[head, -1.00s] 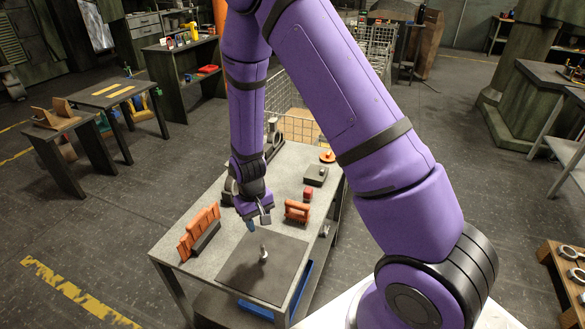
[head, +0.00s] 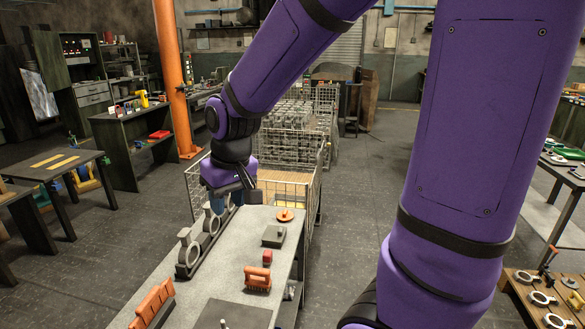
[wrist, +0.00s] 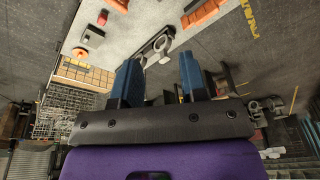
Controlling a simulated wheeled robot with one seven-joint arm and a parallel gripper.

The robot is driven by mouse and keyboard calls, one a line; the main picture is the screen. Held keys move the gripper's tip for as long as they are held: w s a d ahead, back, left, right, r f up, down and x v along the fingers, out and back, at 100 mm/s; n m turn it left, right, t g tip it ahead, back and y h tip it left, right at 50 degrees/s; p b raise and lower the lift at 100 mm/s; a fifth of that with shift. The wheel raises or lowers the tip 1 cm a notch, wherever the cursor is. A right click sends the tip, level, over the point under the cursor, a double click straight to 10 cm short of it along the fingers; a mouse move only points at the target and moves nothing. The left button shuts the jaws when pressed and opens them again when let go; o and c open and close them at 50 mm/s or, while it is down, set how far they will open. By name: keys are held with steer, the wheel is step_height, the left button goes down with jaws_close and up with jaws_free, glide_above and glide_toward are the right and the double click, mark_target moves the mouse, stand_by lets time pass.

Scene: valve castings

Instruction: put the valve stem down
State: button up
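The valve stem (head: 223,323) shows only as a small pale tip at the bottom edge of the head view. It is on the dark mat (head: 245,309) on the grey workbench, apart from my gripper. My gripper (head: 234,200) is at the far left of the bench, near the wire crate. In the wrist view my gripper (wrist: 161,70) has its two blue fingers spread, with nothing held between them.
A rack with upright rings (head: 207,233) stands on the bench just beside my gripper. A wire crate (head: 300,185) stands behind the bench.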

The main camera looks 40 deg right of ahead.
steer(key=s+d+r+t, duration=0.1)
steer(key=s+r, duration=0.6)
steer(key=s, duration=0.1)
steer(key=shift+d+r+t, duration=0.3)
steer(key=shift+d+r, duration=0.05)
steer(key=shift+d, duration=0.05)
steer(key=shift+o, duration=0.4)
steer(key=s+d+r+t, duration=0.1)
steer(key=s+r, duration=0.2)
steer(key=s, duration=0.4)
steer(key=shift+s+r+h, duration=0.25)
steer(key=shift+s+h, duration=0.05)
steer(key=shift+s, duration=0.1)
